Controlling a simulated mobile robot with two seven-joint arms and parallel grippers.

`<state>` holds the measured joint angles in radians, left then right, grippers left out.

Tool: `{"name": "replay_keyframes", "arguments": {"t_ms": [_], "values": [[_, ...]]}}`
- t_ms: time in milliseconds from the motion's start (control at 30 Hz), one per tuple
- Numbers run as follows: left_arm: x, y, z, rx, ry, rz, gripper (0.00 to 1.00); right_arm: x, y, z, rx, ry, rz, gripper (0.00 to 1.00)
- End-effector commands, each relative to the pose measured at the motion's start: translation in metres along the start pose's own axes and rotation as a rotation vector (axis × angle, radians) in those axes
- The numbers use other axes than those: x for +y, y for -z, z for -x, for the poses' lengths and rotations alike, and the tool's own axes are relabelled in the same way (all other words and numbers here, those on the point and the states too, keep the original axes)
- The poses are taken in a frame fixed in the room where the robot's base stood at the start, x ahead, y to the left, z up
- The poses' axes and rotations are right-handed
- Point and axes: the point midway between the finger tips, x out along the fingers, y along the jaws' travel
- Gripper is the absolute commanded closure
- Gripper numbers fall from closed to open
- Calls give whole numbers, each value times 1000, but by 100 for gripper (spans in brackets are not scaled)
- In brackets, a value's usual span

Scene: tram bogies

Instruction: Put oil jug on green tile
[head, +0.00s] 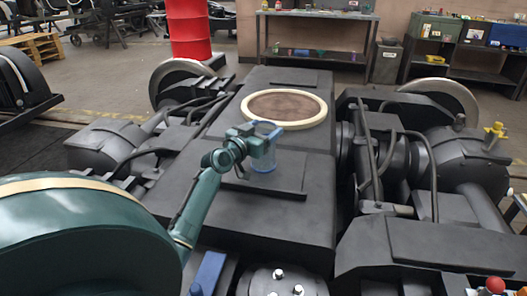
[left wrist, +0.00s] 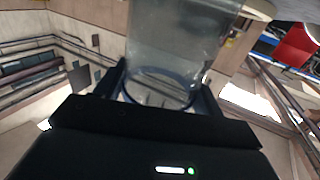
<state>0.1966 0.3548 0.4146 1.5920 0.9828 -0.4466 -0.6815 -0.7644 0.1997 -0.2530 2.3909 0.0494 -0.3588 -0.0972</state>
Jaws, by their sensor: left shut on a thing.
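A clear, see-through jug with a blue rim and blue-tinted base (head: 263,160) is in the head view, above the middle of the dark bogie frame. My left gripper (head: 256,142) is shut on it near its top. In the left wrist view the jug (left wrist: 172,45) fills the space between the two dark fingers, its blue ring near the palm. I cannot tell whether its base touches the frame. I make out no green tile in either view. My right gripper is not in view.
A round brown disc with a cream rim (head: 285,107) lies on the frame behind the jug. Wheels, hoses and dark housings (head: 462,162) flank the frame. A red drum (head: 188,28) and a workbench (head: 316,35) stand farther back. The frame's front top is largely clear.

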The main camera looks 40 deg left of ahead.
Motion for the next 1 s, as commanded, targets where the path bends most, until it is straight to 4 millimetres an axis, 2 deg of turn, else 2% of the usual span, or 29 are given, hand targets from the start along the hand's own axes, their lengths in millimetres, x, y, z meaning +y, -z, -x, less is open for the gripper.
{"name": "replay_keyframes", "arguments": {"t_ms": [33,333,533,667,800,1000], "values": [[0,0,0,0,0,0,52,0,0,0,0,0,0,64],[0,1,0,1,0,0,77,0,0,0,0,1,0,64],[0,6,0,3,0,-2,77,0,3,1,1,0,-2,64],[0,26,0,4,0,-4,77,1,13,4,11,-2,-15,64],[0,56,0,5,0,-4,77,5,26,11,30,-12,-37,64],[0,89,0,4,-1,-2,77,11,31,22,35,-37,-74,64]]}}
